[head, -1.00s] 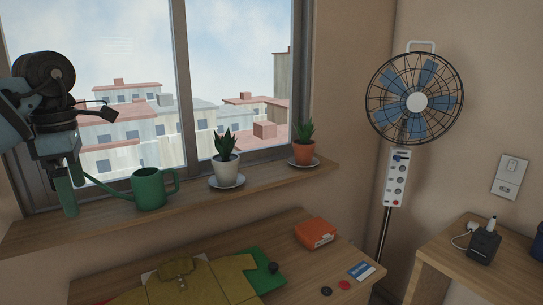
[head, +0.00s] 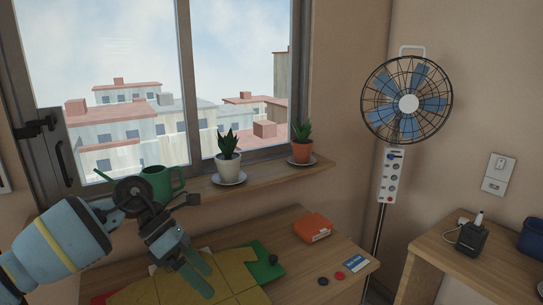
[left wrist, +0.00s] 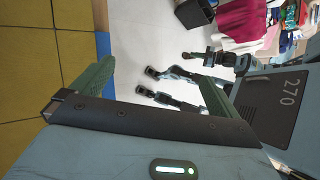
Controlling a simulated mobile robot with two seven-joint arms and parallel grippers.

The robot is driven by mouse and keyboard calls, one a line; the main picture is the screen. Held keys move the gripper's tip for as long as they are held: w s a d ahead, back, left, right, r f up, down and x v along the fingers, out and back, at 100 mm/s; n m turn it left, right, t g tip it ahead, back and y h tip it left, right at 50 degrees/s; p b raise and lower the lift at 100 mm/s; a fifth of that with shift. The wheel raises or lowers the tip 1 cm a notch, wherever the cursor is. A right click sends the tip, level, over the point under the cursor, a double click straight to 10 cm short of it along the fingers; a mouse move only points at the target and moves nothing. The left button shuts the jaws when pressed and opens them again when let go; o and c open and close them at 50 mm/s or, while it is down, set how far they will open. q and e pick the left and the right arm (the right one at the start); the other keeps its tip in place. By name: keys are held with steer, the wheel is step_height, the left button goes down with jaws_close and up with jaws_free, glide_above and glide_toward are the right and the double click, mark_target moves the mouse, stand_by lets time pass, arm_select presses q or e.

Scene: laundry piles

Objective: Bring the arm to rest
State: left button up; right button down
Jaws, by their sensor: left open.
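My left arm comes in from the lower left in the head view. My left gripper (head: 203,279) is open, with its green fingers over the yellow shirt (head: 238,283) on the table. No cloth shows between the fingers. Whether the fingertips touch the shirt cannot be told from the head view. The left wrist view shows the two green fingers (left wrist: 155,75) spread well apart with nothing between them. The gripper and forearm hide part of the shirt.
A green watering can (head: 160,183), partly behind my wrist, and two potted plants (head: 228,165) (head: 302,147) stand on the window sill. A standing fan (head: 408,103) is at right.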

arm_select(q)
steer(key=s+d+f+n+t+h+p, duration=0.1)
steer(key=s+d+f+n+t+h, duration=0.1)
steer(key=s+d+n+h, duration=0.35)
steer(key=s+d+f+n+t+h+p, duration=0.1)
steer(key=s+d+f+n+t+h, duration=0.15)
steer(key=d+n+h, duration=0.5)
steer(key=s+a+f+n+t+y+p, duration=0.1)
steer(key=s+a+f+n+t+y, duration=0.35)
steer(key=f+n+t+y, duration=0.55)
steer(key=s+a+f+n+t+y+p, duration=0.1)
steer(key=s+a+f+n+t+y, duration=0.35)
steer(key=n, duration=1.05)
steer(key=s+a+f+n+g+y, duration=0.2)
steer(key=s+a+f+n+g, duration=0.2)
steer(key=s, duration=0.5)
steer(key=s+a+f+n+g+y, duration=0.2)
steer(key=s+a+f+n, duration=0.3)
steer(key=s+f, duration=0.4)
steer(key=shift+s+a+f+g+p, duration=0.25)
steer(key=shift+s+a+g, duration=0.3)
steer(key=shift+a+g, duration=0.35)
arm_select(e)
steer(key=w+r+t, duration=0.1)
steer(key=w+r, duration=0.2)
steer(key=r, duration=0.3)
steer(key=shift+w+d, duration=0.3)
steer(key=shift+w, duration=0.1)
arm_select(q)
steer(key=shift+y, duration=0.25)
